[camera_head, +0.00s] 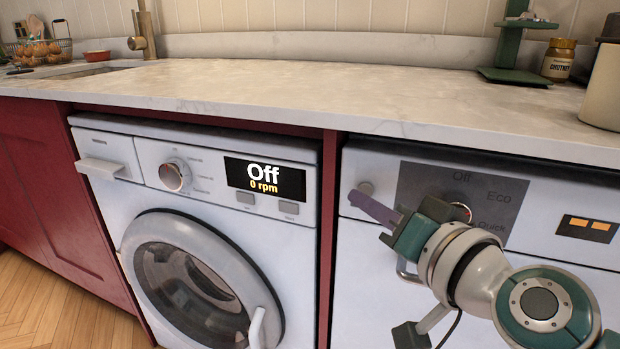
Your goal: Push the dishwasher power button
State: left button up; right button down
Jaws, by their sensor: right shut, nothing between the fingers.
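The dishwasher (375,285) is the white machine at the right, under the counter. Its round grey power button (366,187) sits at the left of its front panel. A dark panel (420,185) beside it carries a dial marked Off, Eco and Quick, partly hidden by my arm. My right gripper (358,199) is shut and empty, its purple-grey fingers pointing left. The fingertips are just below and left of the button in the picture. I cannot tell whether they touch it. My left gripper is not in view.
A washing machine (100,215) with a display reading Off stands to the left. The pale counter (290,90) overhangs both machines, with a jar (558,62) and a green stand (508,45) at its back right. A handle (403,268) sits below my gripper.

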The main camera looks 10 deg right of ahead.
jog(key=s+a+p, duration=0.2)
jog(key=s+a, duration=0.1)
jog(key=s, duration=0.2)
jog(key=shift+a, duration=0.2)
dwell(0.3)
jog(key=shift+r, duration=0.15)
